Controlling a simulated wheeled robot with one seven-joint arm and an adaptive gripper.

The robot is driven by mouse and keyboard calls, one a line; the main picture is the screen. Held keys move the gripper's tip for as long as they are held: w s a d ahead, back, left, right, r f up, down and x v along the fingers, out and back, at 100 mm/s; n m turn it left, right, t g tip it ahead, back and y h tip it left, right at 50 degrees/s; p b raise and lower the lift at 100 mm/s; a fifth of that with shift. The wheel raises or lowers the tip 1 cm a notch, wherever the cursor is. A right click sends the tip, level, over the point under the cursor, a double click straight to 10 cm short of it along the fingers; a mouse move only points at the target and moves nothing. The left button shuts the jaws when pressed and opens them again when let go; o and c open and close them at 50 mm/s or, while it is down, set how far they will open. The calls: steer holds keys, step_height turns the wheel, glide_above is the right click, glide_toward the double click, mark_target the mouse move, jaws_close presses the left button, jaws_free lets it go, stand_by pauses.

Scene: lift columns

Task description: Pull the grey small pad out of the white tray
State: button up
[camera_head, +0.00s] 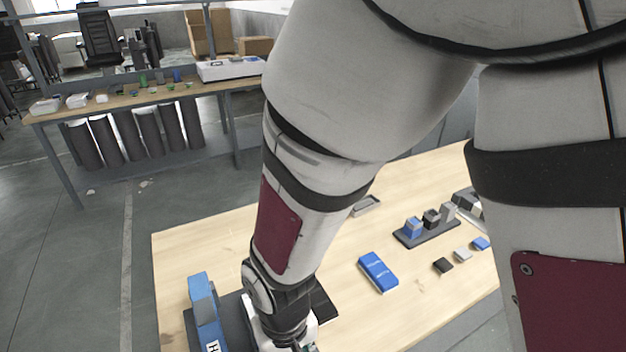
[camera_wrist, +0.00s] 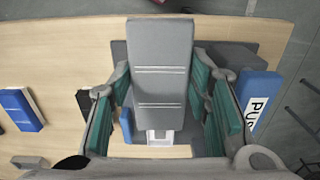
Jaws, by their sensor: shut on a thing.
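The grey pad (camera_wrist: 160,45) is a long block in the middle of the wrist view, with thin light lines across it. My gripper (camera_wrist: 160,92) has its teal-lined fingers on either side of the pad and is shut on it. A small white part (camera_wrist: 160,137), which looks like the white tray, shows at the pad's near end. I cannot tell how much of the pad is still inside it. In the head view my arm hides the pad and tray, and only the top of my gripper shows at the bottom edge.
A blue upright block (camera_head: 204,310) with white lettering stands on a dark base beside my gripper; it also shows in the wrist view (camera_wrist: 258,100). A blue box (camera_head: 377,272) lies on the wooden table (camera_head: 420,300). A dark tray with small blocks (camera_head: 428,230) stands farther right.

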steer(key=shift+r+p, duration=1.45)
steer(key=shift+r, duration=1.1)
